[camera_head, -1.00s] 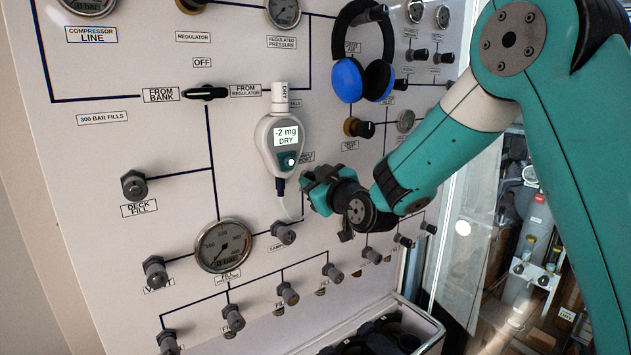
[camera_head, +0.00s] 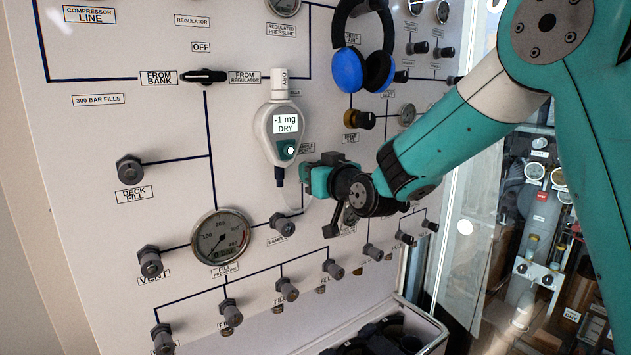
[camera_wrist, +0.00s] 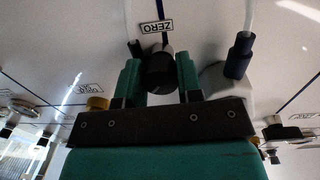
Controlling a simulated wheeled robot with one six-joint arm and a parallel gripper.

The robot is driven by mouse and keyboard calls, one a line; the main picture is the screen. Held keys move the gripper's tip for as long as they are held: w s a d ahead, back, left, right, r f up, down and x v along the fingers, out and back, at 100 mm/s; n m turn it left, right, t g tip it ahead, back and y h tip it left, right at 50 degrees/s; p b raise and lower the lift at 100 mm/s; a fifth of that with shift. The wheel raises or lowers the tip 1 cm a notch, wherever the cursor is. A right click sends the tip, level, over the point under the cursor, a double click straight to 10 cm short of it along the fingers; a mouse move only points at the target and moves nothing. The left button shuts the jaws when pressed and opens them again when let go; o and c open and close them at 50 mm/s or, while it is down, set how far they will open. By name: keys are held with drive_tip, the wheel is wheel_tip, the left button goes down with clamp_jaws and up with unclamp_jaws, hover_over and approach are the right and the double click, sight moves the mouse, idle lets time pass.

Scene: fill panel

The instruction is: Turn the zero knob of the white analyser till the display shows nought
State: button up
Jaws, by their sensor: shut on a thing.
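The white analyser (camera_head: 267,130) hangs upright on the panel. Its display (camera_head: 287,124) reads "-1 mg DRY", with a small white button on a dark green patch below. The zero knob (camera_wrist: 160,73) is black and sits by a "ZERO" label (camera_wrist: 156,27) in the wrist view. My gripper (camera_wrist: 158,80) is shut on this knob, one green finger on each side. In the head view my gripper (camera_head: 309,179) is at the panel, just right of the analyser's lower end, and hides the knob. The analyser's lower body also shows in the wrist view (camera_wrist: 225,82), right of the fingers.
Blue headphones (camera_head: 348,70) hang above my gripper. A brass-coloured knob (camera_head: 352,121) is up and to the right. A clear hose runs down from the analyser to a sample fitting (camera_head: 282,224). A pressure gauge (camera_head: 222,236) and several fill valves are lower on the panel.

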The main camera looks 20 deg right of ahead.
drive_tip(key=shift+m+b, duration=1.1)
drive_tip(key=shift+m, duration=0.5)
drive_tip(key=o, duration=0.9)
drive_tip(key=shift+o, duration=0.2)
drive_tip(key=b+v, duration=0.6)
drive_tip(key=v, duration=1.1)
drive_tip(key=shift+s+d+r, duration=0.15)
drive_tip(key=shift+s+r, duration=0.05)
